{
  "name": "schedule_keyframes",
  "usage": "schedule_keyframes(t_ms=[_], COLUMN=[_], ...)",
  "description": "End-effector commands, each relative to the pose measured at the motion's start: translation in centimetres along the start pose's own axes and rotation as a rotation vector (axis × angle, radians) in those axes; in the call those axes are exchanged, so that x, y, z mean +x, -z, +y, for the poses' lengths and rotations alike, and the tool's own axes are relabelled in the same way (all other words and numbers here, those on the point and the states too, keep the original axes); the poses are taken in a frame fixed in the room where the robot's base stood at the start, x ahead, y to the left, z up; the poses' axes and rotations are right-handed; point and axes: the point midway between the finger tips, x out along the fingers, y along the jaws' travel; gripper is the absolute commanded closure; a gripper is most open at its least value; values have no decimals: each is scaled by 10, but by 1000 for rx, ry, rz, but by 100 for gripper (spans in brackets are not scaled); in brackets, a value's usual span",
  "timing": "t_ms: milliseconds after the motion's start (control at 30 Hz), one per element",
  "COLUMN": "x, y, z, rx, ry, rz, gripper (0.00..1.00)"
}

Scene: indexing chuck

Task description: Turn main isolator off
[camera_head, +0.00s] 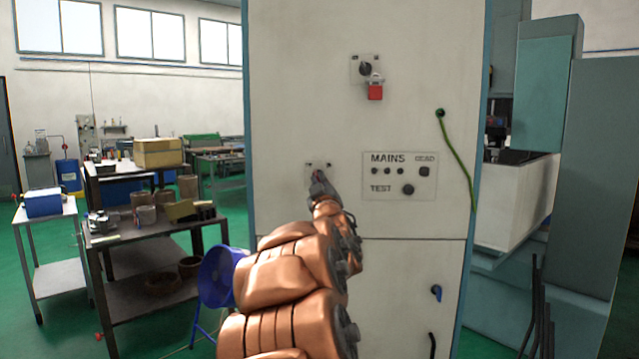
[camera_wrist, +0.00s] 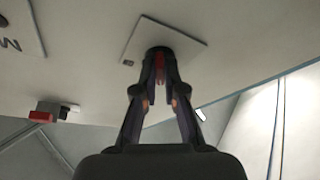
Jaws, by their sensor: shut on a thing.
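A small pale square plate (camera_head: 318,164) sits on the front of the tall cabinet, left of the MAINS panel. In the wrist view the plate (camera_wrist: 150,35) carries a dark round base with a red handle (camera_wrist: 159,66) standing out from it. My gripper (camera_head: 319,184) reaches up to this plate and hides most of the handle in the head view. In the wrist view my gripper (camera_wrist: 160,80) is shut with its fingertips on either side of the red handle. The handle's exact angle is hard to tell.
Above is a dark rotary switch (camera_head: 366,68) with a red padlock (camera_head: 375,91). The MAINS panel (camera_head: 399,175) has indicators and a test button. A workbench (camera_head: 150,225) stands at left.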

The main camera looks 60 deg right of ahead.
Motion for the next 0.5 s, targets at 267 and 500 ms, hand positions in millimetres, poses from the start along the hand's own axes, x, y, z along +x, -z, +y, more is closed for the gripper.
schedule_keyframes(t_ms=[267,500], x=[0,0], y=[1,0], z=[0,0], rx=[0,0], ry=[-1,-1], rz=[1,1], gripper=[68,66])
